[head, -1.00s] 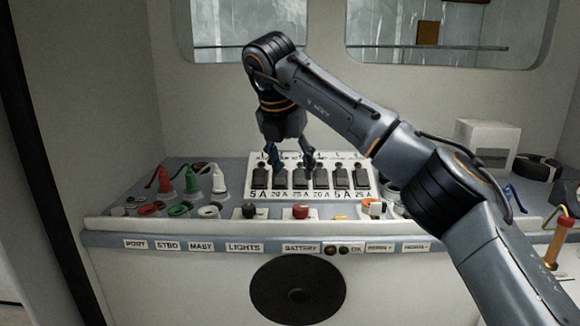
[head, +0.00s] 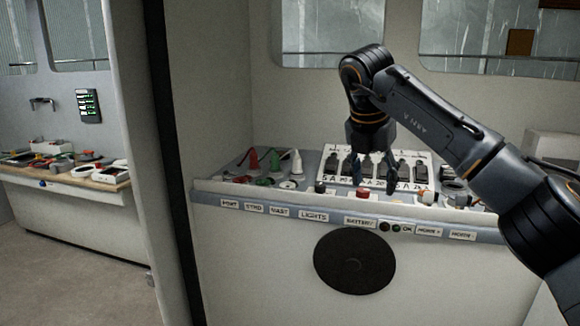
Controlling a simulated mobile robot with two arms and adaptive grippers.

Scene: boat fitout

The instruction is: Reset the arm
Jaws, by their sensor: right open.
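My right arm comes in from the right in the head view, bent at the elbow. My right gripper (head: 372,172) points down over the fuse panel (head: 420,158), a white board with a row of black fuse holders and amp labels. Its two fingers are apart and nothing shows between them. They hide part of the middle of the panel; whether they touch it I cannot tell. My left gripper is not in view.
The console (head: 300,200) carries red, green and white plugs (head: 275,160) at left, a red knob (head: 362,195) and labels along its front. A round black disc (head: 354,263) is on its face. A partition (head: 165,160) separates it from a cluttered workbench (head: 70,178). Floor is clear at lower left.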

